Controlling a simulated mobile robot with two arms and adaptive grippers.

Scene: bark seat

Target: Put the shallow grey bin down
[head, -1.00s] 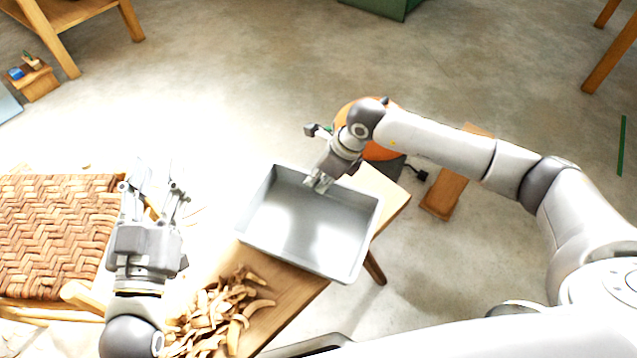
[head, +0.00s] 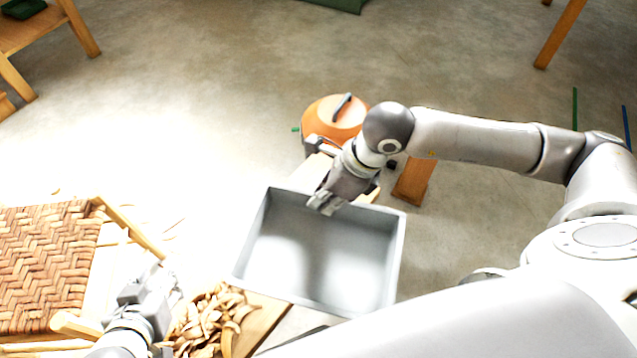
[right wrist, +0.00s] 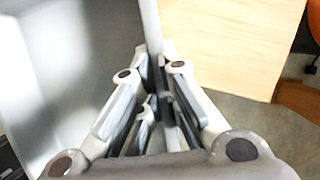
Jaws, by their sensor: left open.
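The shallow grey bin (head: 320,258) is empty and lies across the middle of the head view, over the wooden bench. My right gripper (head: 322,206) is shut on the bin's far rim. In the right wrist view, the thin bin wall (right wrist: 150,25) runs between the fingertips (right wrist: 160,72). The bin hides much of the bench, and I cannot tell whether its base touches the bench. My left gripper (head: 165,278) is open and empty at lower left, beside the woven seat and apart from the bin.
Curled bark shavings (head: 212,318) are heaped on the bench (head: 262,325) left of the bin. The bench top also shows in the right wrist view (right wrist: 230,40). A woven seat (head: 45,265) stands at left. An orange round object (head: 330,120) is behind my right gripper. Open floor lies beyond.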

